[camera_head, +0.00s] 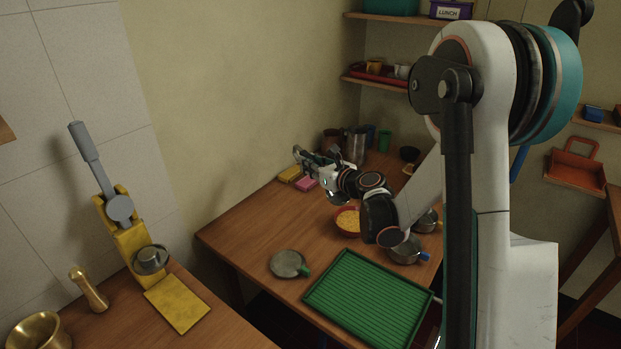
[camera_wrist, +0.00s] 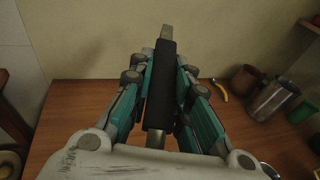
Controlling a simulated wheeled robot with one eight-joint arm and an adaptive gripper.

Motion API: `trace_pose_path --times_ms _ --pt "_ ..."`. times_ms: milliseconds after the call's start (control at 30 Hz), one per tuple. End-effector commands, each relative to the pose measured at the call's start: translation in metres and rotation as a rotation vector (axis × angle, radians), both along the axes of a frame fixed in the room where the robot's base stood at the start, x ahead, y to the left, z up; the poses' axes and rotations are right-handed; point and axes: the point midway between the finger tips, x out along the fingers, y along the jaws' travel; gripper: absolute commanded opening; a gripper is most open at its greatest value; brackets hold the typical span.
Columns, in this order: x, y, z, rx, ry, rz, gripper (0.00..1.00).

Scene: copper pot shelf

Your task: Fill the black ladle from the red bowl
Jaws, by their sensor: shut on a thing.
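The red bowl (camera_head: 340,232) stands on the wooden table and holds yellow, grain-like food. My gripper (camera_head: 312,162) is above the table, behind and to the left of the bowl in the head view. In the wrist view my gripper (camera_wrist: 160,78) is shut on the black handle of the ladle (camera_wrist: 158,100), with metal showing at both ends of the grip. The ladle's scoop is hidden in the wrist view. In the head view it is too small to make out surely, and I cannot tell whether it holds anything.
A green ridged tray (camera_head: 368,302) lies at the table's front, with a grey pan (camera_head: 288,263) to its left. A blue-handled pan (camera_head: 405,250) is right of the bowl. Yellow (camera_head: 290,173) and pink (camera_head: 306,184) sponges and a metal pitcher (camera_head: 355,145) stand near my gripper.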

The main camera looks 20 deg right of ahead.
Motion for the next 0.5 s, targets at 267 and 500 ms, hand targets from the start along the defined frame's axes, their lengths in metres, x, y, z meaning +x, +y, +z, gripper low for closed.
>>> trace_pose_path --times_ms 267,500 --pt "0.064 -0.040 -0.036 0.037 -0.119 -0.013 0.00" --pt "0.103 -0.078 -0.070 0.061 -0.224 -0.040 0.00"
